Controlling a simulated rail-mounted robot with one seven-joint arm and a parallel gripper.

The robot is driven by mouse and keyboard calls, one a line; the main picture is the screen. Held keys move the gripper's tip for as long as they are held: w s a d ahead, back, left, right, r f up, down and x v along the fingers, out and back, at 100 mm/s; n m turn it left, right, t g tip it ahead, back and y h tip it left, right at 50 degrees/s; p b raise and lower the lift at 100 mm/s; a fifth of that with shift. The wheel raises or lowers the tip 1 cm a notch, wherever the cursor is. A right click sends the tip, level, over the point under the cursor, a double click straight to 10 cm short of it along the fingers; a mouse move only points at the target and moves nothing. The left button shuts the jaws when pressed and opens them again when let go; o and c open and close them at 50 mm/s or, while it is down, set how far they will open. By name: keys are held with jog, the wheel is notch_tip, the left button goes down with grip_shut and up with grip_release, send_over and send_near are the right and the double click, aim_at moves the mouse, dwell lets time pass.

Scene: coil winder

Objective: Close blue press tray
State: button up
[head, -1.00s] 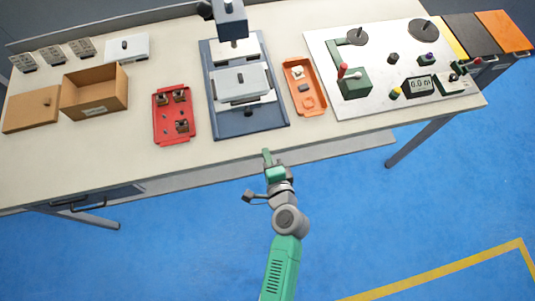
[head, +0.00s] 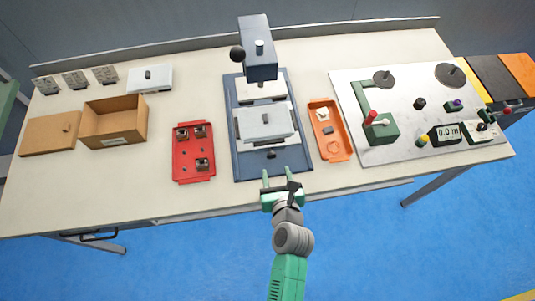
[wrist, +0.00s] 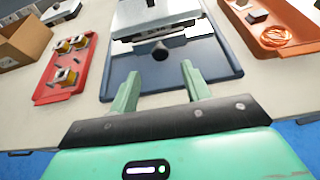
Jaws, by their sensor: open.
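The blue press (head: 258,55) stands at the back middle of the table on a dark blue base plate (head: 243,165). Its tray carries a light grey block (head: 264,123) and sits forward of the press head, with a dark knob (head: 271,155) at its front. In the wrist view the knob (wrist: 160,51) shows just ahead of the fingers, with the grey tray part (wrist: 155,18) above it. My gripper (head: 279,177) is open and empty at the front edge of the base plate. In the wrist view its green fingers (wrist: 159,88) are spread below the knob, apart from it.
A red tray with parts (head: 180,167) lies left of the press and an orange tray (head: 342,142) lies right. Farther right is a metal winder plate (head: 385,153). An open cardboard box (head: 115,121) stands at the left. Bare tabletop (head: 120,190) lies at the front left.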

aim_at(272, 156)
jog(key=b+x, duration=0.2)
jog(key=x, duration=0.5)
jog(key=shift+w+a+f+b, duration=0.1)
jog(key=shift+w+b, duration=0.25)
jog(key=shift+b, duration=0.05)
grip_shut()
